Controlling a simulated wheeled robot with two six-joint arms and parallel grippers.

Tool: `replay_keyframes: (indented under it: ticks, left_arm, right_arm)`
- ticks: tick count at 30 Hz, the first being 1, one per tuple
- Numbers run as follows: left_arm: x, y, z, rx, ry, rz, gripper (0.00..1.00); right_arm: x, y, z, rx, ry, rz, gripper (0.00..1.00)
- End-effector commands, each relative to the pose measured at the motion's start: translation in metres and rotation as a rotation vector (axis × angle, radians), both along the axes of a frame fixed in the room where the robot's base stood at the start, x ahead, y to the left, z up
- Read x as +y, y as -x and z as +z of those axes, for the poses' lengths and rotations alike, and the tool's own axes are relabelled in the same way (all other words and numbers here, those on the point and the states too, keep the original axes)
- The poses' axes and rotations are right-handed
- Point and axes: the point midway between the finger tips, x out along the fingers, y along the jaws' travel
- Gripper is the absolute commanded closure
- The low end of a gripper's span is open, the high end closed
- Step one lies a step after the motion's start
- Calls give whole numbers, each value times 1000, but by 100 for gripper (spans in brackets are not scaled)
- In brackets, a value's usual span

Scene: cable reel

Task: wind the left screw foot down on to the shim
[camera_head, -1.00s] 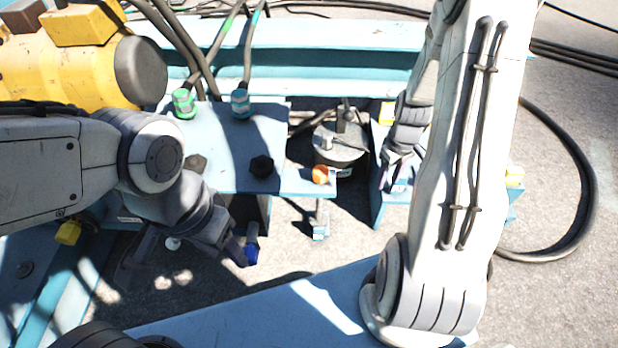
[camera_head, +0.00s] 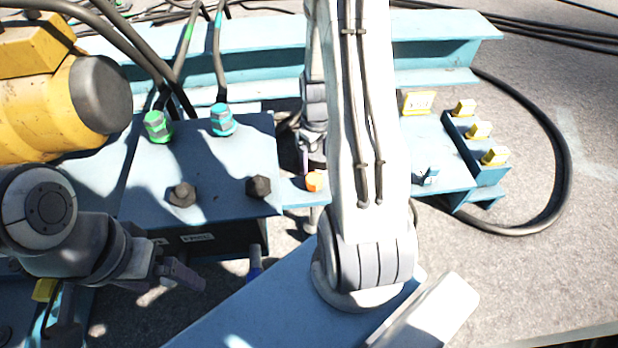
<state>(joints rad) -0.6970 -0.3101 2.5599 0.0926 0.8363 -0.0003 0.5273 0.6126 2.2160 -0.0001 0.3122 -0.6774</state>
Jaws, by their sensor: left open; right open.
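A slim upright dark post with a blue lower end (camera_head: 254,266) stands below the front edge of the blue plate (camera_head: 222,148); I cannot tell whether it is the left screw foot. I cannot make out the shim. My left gripper (camera_head: 186,276) is open and empty, to the left of the post and apart from it. My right gripper (camera_head: 313,160) is open, pointing down behind an orange knob (camera_head: 314,182). My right arm partly hides it and the area right of the knob.
A yellow machine (camera_head: 60,105) stands at the left. Green (camera_head: 157,127) and teal (camera_head: 222,120) cable fittings and two dark bolts are on the plate. A blue bracket with yellow blocks (camera_head: 479,130) is at the right, beside a black cable loop (camera_head: 560,160).

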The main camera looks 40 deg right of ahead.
Motion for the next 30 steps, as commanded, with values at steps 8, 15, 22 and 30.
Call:
replay_keyframes:
  ticks: [8, 15, 22, 30]
  left_arm:
    - [0, 0, -32, 0, 0, 0, 5]
    - [0, 0, -51, 0, 0, 0, 5]
    - [0, 0, -55, 0, 0, 0, 5]
    - [0, 0, -55, 0, 0, 0, 5]
  right_arm:
    - [0, 1, -54, 3, -2, 0, 5]
    - [-2, 1, -90, 1, -1, -3, 5]
    - [-2, 2, -100, 1, -1, -4, 5]
    - [-2, 1, -100, 0, -1, -3, 21]
